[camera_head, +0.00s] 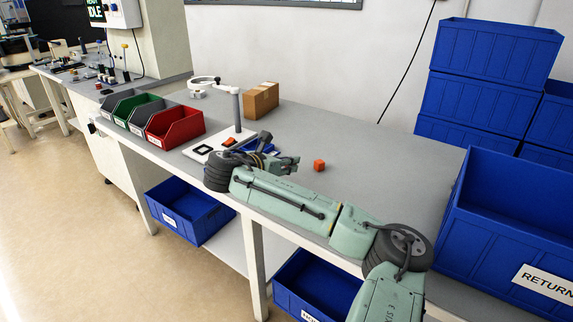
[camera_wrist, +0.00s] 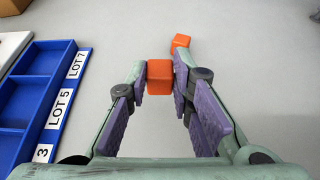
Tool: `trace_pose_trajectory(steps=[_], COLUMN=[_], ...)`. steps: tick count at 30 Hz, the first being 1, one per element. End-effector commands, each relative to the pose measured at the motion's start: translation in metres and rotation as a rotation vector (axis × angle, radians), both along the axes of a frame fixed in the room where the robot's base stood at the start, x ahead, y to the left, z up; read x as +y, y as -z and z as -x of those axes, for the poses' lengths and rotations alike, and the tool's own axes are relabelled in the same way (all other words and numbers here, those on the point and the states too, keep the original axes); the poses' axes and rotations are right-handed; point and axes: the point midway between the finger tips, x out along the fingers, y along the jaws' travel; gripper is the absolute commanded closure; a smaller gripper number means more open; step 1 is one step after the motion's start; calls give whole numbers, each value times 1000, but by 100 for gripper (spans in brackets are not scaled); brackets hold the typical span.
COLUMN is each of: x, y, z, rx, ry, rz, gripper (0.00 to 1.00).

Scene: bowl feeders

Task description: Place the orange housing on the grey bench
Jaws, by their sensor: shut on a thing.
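An orange housing (camera_wrist: 158,76), block-shaped, sits between the fingertips of my gripper (camera_wrist: 160,78) in the wrist view. My gripper is shut on it. A second orange block (camera_wrist: 180,41) lies just beyond the fingertips, close to the right finger. In the head view one orange block (camera_head: 319,165) rests on the grey bench (camera_head: 375,150), to the right of my gripper (camera_head: 296,163). The held housing is hidden there behind my gripper and arm. Its height above the bench cannot be told.
A blue tray (camera_wrist: 50,118) with lot labels lies left of my gripper. A white stand (camera_head: 237,110), a cardboard box (camera_head: 261,100) and grey, green and red bins (camera_head: 175,125) stand behind. A large blue crate (camera_head: 510,215) is at the right. The bench's middle is clear.

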Motion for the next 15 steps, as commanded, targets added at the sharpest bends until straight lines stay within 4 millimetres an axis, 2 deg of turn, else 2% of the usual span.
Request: trace_pose_trajectory(steps=[3,6,11,15], x=[1,1,1,1], y=[1,2,8,26], z=[-25,-37,-43,-42], rx=[1,0,0,3], ry=[1,1,-1,0], rz=[1,0,0,1], gripper=[94,94,94,94])
